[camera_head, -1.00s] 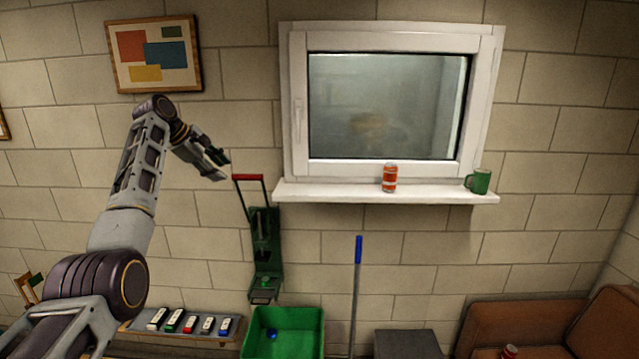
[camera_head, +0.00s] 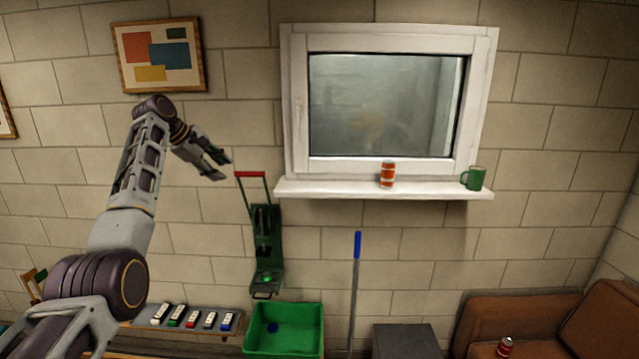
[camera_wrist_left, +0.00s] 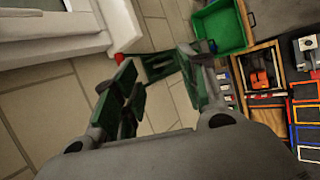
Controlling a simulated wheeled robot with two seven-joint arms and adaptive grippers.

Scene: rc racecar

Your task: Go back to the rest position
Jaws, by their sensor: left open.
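My left gripper (camera_head: 222,168) is raised in front of the brick wall at the left of the head view, with its arm coming up from the lower left. In the left wrist view the fingers (camera_wrist_left: 160,88) of this gripper are spread apart with nothing between them. The gripper is up and left of the green device with the red handle (camera_head: 265,245) and apart from it in the picture. My right gripper is in neither view.
A green bin (camera_head: 285,343) stands low in the middle, beside a shelf (camera_head: 185,327) with several small coloured items. A blue-tipped pole (camera_head: 356,290) leans on the wall. A can (camera_head: 387,175) and green mug (camera_head: 473,178) stand on the windowsill (camera_head: 330,188). A brown sofa (camera_head: 480,318) is at right.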

